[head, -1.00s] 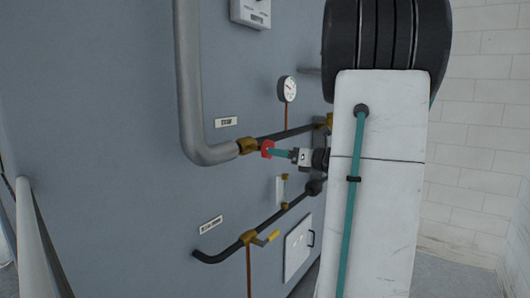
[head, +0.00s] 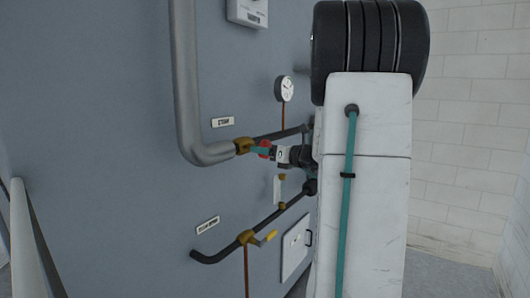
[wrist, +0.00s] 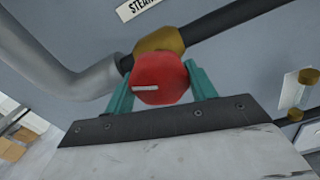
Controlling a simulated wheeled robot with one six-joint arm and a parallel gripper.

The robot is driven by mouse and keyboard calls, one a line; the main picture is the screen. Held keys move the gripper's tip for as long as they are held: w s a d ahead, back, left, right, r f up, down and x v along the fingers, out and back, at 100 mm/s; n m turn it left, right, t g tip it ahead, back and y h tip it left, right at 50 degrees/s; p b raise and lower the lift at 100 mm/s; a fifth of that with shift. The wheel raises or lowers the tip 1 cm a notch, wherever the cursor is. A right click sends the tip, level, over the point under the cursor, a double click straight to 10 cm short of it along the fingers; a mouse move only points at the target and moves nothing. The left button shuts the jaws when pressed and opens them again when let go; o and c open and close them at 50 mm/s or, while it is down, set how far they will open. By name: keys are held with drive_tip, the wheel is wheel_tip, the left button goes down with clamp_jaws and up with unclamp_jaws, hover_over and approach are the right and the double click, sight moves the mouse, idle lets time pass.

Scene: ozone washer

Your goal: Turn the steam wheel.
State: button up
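The red steam wheel (wrist: 160,80) sits on a brass valve body (wrist: 160,42) on the dark pipe in the wrist view. It has a pale mark on its face. In the head view the wheel (head: 264,149) is at the end of the thick grey pipe, partly covered by my gripper. My gripper (wrist: 160,88) has its two teal fingers spread, one on each side of the wheel. The fingers are very close to its rim; firm contact cannot be seen. In the head view my gripper (head: 266,151) is at the wheel.
A lower dark pipe has a brass valve with a yellow handle (head: 266,238). A round gauge (head: 284,89) is above the steam pipe. The grey panel (head: 110,100) is close behind the wheel. A white brick wall (head: 465,170) is at right.

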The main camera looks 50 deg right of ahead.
drive_tip(key=shift+n, duration=0.3)
drive_tip(key=n, duration=0.9)
drive_tip(key=shift+d+n, duration=0.15)
drive_tip(key=shift+n, duration=0.15)
drive_tip(key=n, duration=0.5)
drive_tip(key=shift+r, duration=0.1)
drive_tip(key=n, duration=0.5)
drive_tip(key=shift+n, duration=0.3)
drive_tip(key=o, duration=1)
